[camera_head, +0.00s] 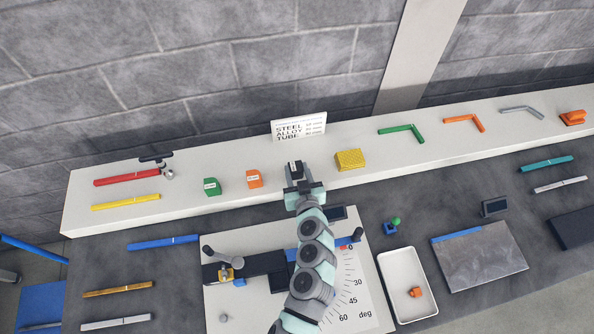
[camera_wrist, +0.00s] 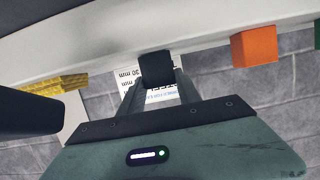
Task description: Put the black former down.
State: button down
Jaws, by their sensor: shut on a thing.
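The black former (camera_head: 295,169) is a small dark block with a pale label, held between the jaws of my gripper (camera_head: 296,180). In the head view it is at the white shelf (camera_head: 220,165), between an orange former (camera_head: 254,179) and a yellow block (camera_head: 350,159). The wrist view shows the black former (camera_wrist: 156,69) between the fingertips of my gripper (camera_wrist: 157,84), in front of the shelf's pale edge. I cannot tell whether its underside touches the shelf. A green former (camera_head: 211,187) stands left of the orange one.
A sign (camera_head: 299,126) stands behind my gripper on the shelf. Red (camera_head: 127,177) and yellow (camera_head: 126,202) strips lie at left, bent strips (camera_head: 401,132) at right. Below are a bending plate with an angle scale (camera_head: 352,300) and a white tray (camera_head: 390,262).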

jog(key=shift+f+b, duration=0.2)
jog(key=shift+b, duration=0.1)
jog(key=c, duration=0.8)
grip_release()
jog(key=shift+r, duration=0.1)
jog(key=shift+c, duration=0.2)
jog(key=shift+r+p, duration=0.2)
jog(key=shift+p, duration=0.1)
